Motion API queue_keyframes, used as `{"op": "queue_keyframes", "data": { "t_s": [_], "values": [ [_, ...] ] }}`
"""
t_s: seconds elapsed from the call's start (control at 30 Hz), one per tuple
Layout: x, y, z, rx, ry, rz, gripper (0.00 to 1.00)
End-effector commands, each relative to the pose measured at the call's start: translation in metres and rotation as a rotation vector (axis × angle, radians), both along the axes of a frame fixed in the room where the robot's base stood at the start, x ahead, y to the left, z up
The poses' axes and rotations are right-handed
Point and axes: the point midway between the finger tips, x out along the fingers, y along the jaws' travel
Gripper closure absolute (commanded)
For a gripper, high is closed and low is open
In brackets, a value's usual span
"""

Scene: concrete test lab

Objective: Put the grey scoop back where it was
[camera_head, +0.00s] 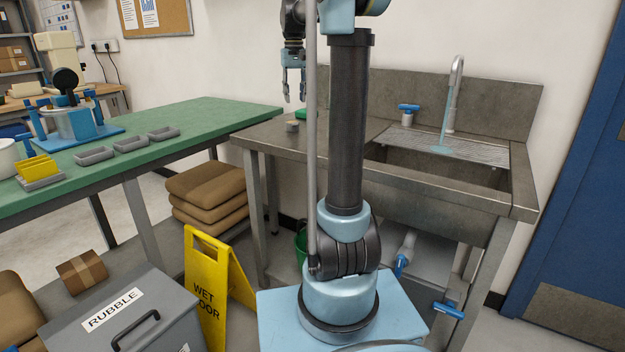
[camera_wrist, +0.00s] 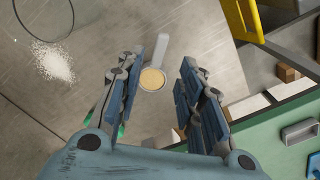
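A light grey scoop (camera_wrist: 163,50) with a straight handle and a round bowl shows in the wrist view, on or above the steel worktop (camera_wrist: 110,20). Its bowl holds something tan. My gripper (camera_wrist: 165,85) is open, its blue-and-grey fingers spread on either side of the bowl with visible gaps. In the head view my gripper (camera_head: 293,92) hangs pointing down above the left end of the steel worktop. A small grey object (camera_head: 292,126) sits below it; I cannot tell whether it is the scoop.
A pile of white grains (camera_wrist: 52,62) lies left of the scoop. A green-topped table (camera_head: 215,112) holds small grey trays (camera_head: 95,155). The sink (camera_head: 440,165) is at the right, with a running tap (camera_head: 455,85). A yellow floor sign (camera_head: 215,285) stands in front.

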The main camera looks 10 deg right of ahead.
Motion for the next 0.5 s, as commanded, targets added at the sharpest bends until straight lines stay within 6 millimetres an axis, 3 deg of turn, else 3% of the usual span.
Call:
{"op": "queue_keyframes", "data": {
  "t_s": [0.17, 0.5],
  "values": [
    [-0.034, 0.000, -0.007, 0.000, -0.014, 0.002, 0.66],
    [-0.123, 0.000, -0.041, -0.001, -0.054, 0.006, 0.66]
  ]
}}
